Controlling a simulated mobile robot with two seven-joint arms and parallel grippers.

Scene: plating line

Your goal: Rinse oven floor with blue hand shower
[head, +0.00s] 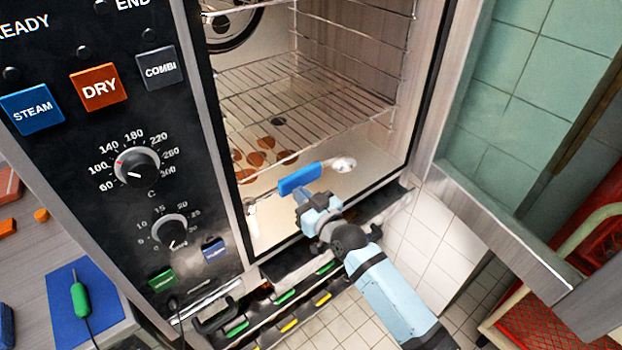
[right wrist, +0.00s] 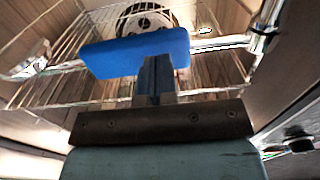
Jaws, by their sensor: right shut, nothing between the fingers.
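The blue hand shower (head: 299,179) is at the oven's mouth, low over the oven floor (head: 330,187), with a silver round head (head: 343,163) to its right and a metal end to its left. My right gripper (head: 306,198) is shut and empty, its fingertips right at the blue grip. In the right wrist view the closed fingers (right wrist: 155,80) overlap the lower side of the blue grip (right wrist: 135,50); whether they touch it I cannot tell. Several brown stains (head: 262,143) lie on the oven floor, partly behind the wire rack. My left gripper is not in view.
A wire rack (head: 330,103) spans the oven above the floor. The control panel (head: 120,130) stands left of the opening, and the open door (head: 510,230) is at the right. A rail with coloured tags (head: 290,325) runs below the oven.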

